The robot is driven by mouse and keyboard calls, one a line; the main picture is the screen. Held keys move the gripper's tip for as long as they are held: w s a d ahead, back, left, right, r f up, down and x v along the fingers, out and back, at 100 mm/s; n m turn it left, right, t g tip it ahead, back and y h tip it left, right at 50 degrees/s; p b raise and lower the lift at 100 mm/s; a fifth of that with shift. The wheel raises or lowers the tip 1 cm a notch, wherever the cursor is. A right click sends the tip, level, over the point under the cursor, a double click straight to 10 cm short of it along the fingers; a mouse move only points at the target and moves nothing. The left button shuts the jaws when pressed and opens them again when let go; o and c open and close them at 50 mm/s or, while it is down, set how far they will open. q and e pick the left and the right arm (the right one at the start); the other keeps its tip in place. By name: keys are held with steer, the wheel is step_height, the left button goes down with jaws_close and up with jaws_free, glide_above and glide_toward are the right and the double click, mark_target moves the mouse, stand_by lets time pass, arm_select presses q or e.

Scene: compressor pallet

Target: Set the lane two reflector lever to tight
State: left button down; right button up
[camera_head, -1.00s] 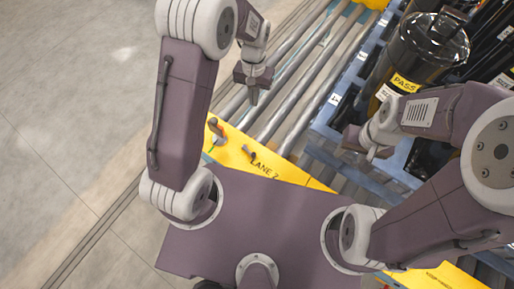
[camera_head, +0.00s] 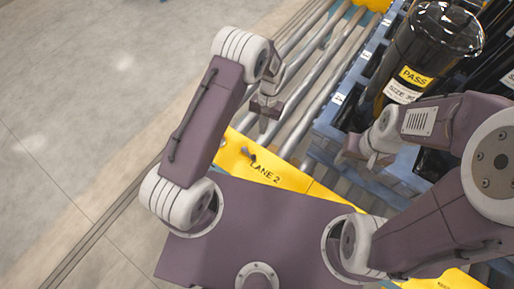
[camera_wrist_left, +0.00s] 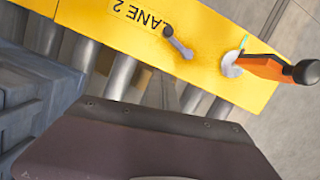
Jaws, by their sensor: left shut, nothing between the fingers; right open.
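A yellow panel (camera_head: 290,178) marked LANE 2 lies across the roller lane, just beyond my body. In the left wrist view the panel (camera_wrist_left: 210,75) appears upside down. It carries an orange lever (camera_wrist_left: 262,66) with a black knob and a grey hub, with a green mark beside the hub. A small grey lever (camera_wrist_left: 180,43) sits nearer the lettering and also shows in the head view (camera_head: 248,154). My left arm hides the orange lever in the head view. My left gripper (camera_head: 267,112) is shut and empty above the rollers, beyond the panel. My right gripper (camera_head: 370,158) is open, near the pallet.
Metal rollers (camera_head: 318,85) run away from the panel. A blue pallet (camera_head: 340,110) at the right holds a dark clear-topped canister (camera_head: 430,45) with a PASS label. Open floor (camera_head: 80,110) lies to the left.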

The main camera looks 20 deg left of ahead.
mark_target(249, 153)
arm_select(q)
steer(key=b+x, duration=0.1)
steer(key=x, duration=0.7)
steer(key=shift+r, duration=0.1)
steer(key=s, duration=0.2)
steer(key=shift+s+a+r+p, duration=0.15)
steer(key=shift+s+r+p, duration=0.2)
steer(key=shift+s+a, duration=0.1)
steer(key=shift+s, duration=0.5)
